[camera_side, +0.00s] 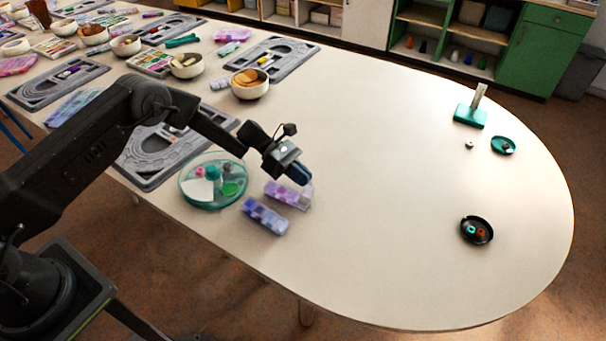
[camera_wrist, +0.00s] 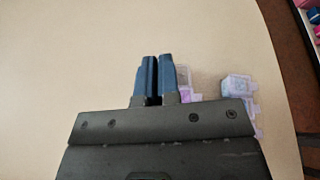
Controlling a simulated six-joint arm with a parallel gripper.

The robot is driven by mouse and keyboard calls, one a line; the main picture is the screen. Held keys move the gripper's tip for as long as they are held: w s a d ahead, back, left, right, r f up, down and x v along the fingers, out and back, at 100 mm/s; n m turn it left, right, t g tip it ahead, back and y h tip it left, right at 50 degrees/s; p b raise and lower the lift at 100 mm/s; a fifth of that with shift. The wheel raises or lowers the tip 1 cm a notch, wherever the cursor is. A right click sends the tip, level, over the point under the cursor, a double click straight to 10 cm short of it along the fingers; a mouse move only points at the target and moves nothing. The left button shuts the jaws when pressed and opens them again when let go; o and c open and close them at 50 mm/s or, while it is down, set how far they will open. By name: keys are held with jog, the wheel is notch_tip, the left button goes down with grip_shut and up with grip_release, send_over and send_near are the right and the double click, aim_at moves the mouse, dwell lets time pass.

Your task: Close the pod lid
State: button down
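Two translucent pod boxes lie on the table below my gripper in the side view: a lilac one (camera_side: 288,194) and a blue-violet one (camera_side: 264,216) nearer the table's front edge. In the wrist view a pale lilac box (camera_wrist: 186,92) is partly hidden behind my right finger, and another (camera_wrist: 240,90) stands further right. Which lid is open is too small to tell. My gripper (camera_side: 304,180) is above the right end of the lilac box; whether it touches is unclear. Its blue fingers (camera_wrist: 158,58) are together with only a thin gap, holding nothing visible.
A round teal tray (camera_side: 213,205) with small items stands left of the boxes. A black dish (camera_side: 477,230) with beads, a teal dish (camera_side: 503,145) and a teal stand (camera_side: 470,116) are far right. Grey bead boards (camera_side: 272,62) and bowls lie behind. The table's middle is clear.

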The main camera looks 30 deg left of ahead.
jog(key=shift+s+r+m+t, duration=0.1)
jog(key=shift+s+m+t, duration=0.6)
jog(key=shift+m, duration=0.3)
jog(key=shift+s+d+m+t, duration=0.1)
jog(key=shift+s+m+t, duration=0.75)
jog(key=shift+m, duration=0.35)
jog(key=shift+s+f+m+t, duration=0.35)
jog(key=shift+s+m+t, duration=0.25)
jog(key=shift+m, duration=0.35)
jog(key=shift+s+f+m+t, duration=0.35)
jog(key=shift+m+t, duration=0.3)
jog(key=shift+m, duration=0.3)
jog(key=c, duration=1.3)
grip_release()
jog(key=shift+c, duration=0.2)
jog(key=v, duration=1.3)
jog(key=shift+s+a+f, duration=0.15)
jog(key=shift+a+f, duration=0.05)
jog(key=shift+a, duration=0.25)
